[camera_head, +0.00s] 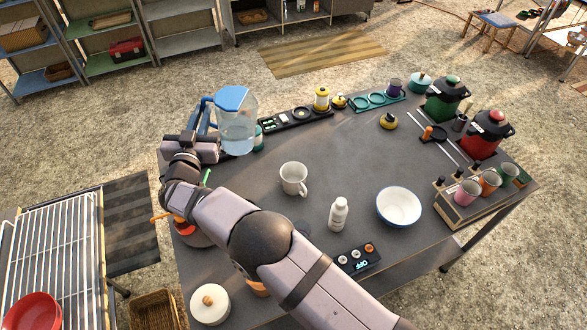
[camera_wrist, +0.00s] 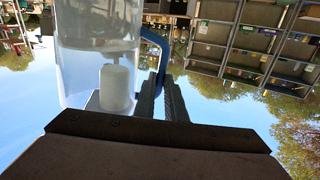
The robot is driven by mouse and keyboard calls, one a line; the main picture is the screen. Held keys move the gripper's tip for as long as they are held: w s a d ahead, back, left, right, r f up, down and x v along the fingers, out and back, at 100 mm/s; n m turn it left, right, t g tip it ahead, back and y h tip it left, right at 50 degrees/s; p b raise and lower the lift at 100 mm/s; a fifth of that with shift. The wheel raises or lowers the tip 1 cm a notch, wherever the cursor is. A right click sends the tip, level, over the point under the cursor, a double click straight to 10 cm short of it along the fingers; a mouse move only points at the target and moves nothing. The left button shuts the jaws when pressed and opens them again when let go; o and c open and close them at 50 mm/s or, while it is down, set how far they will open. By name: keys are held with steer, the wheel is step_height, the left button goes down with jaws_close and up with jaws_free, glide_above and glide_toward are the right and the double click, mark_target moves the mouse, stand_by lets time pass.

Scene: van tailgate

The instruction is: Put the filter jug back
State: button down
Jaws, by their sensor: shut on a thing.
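The filter jug (camera_head: 236,122) is a clear jug with a blue lid and a blue handle, near the far left edge of the table (camera_head: 330,160). My gripper (camera_head: 206,135) is beside it on the left, shut on its blue handle. In the wrist view the jug (camera_wrist: 98,45) fills the upper left, with a white filter piece inside, and my gripper fingers (camera_wrist: 168,100) close at the blue handle. The jug looks upright in the head view. I cannot tell whether its base touches the table. A teal item is partly hidden behind the jug.
A black tray (camera_head: 290,121) with small items lies right of the jug. A white mug (camera_head: 293,179), a white bottle (camera_head: 338,214) and a white bowl (camera_head: 398,207) stand mid-table.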

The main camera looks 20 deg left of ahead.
steer(key=shift+a+r+n, duration=0.15)
steer(key=shift+a+n, duration=0.15)
steer(key=shift+n, duration=0.1)
